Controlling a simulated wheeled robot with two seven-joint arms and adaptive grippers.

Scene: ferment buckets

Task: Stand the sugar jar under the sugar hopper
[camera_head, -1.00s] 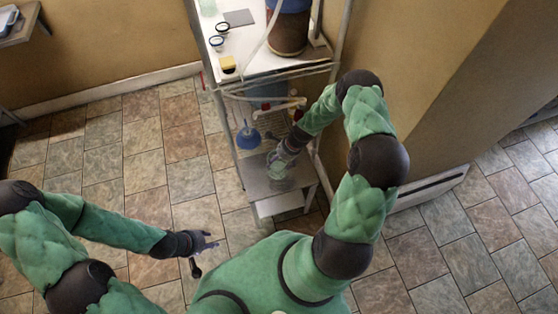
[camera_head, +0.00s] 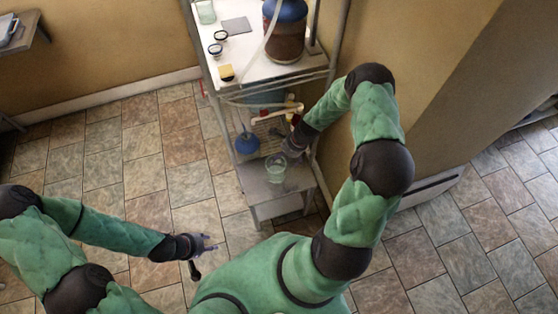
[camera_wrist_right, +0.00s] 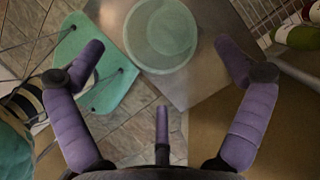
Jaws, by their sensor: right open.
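A clear, greenish glass jar (camera_head: 276,166) stands upright on the grey lower shelf (camera_head: 262,190) of the rack. The right wrist view shows the jar (camera_wrist_right: 160,33) from above, its round mouth beyond my fingers. My right gripper (camera_wrist_right: 160,50) is open and empty, its fingers spread and apart from the jar. In the head view my right gripper (camera_head: 291,149) is just behind and above the jar. My left gripper (camera_head: 205,245) is open and empty over the floor. I cannot tell which part is the sugar hopper.
A blue rounded item (camera_head: 247,143) and white pipework (camera_head: 277,114) are behind the jar. The upper shelf (camera_head: 255,62) holds a blue-topped brown vessel (camera_head: 286,30) and small items above. Bottles (camera_wrist_right: 297,37) show at right in the wrist view. The rack post is close to my right forearm.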

